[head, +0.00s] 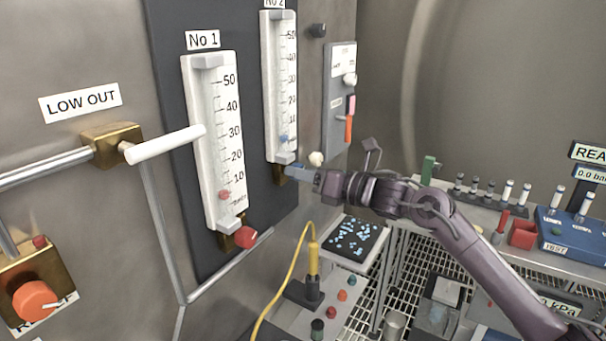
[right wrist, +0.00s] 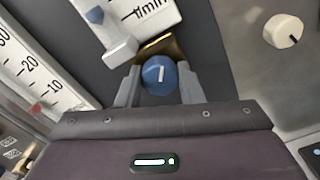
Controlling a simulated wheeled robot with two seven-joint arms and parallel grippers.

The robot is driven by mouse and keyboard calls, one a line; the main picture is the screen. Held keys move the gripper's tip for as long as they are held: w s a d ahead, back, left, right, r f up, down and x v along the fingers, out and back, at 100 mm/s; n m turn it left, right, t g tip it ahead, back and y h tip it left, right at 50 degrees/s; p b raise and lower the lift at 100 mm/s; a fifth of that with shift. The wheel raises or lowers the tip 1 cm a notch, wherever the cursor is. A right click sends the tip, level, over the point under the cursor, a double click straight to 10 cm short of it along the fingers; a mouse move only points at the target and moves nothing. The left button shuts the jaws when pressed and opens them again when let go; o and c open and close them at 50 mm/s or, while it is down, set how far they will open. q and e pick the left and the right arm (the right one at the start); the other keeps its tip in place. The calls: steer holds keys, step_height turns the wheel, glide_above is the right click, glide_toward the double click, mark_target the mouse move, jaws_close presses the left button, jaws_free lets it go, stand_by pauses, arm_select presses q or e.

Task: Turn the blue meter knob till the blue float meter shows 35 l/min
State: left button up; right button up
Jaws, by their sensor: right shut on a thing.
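The blue float meter (head: 279,85), labelled No 2, hangs upright on the dark panel. Its blue float (head: 284,139) sits low on the scale, below the 10 mark; the float also shows at the top of the right wrist view (right wrist: 95,16). The blue meter knob (right wrist: 158,75) is on the brass block under this meter, its white mark nearly upright in the right wrist view. My right gripper (right wrist: 160,88) is shut on the knob, one finger on each side. In the head view, the gripper (head: 298,171) reaches the knob from the right. My left gripper is not in view.
The No 1 meter (head: 213,140), with a red float and red knob (head: 245,237), stands close to the left. A white knob (right wrist: 282,30) is to the right. A yellow cable (head: 293,270) hangs below. A bench with a blue box (head: 571,232) stands right.

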steer(key=o, duration=1)
steer(key=b+v, duration=0.3)
steer(key=v, duration=0.5)
steer(key=shift+w+f, duration=0.1)
steer(key=shift+f, duration=0.05)
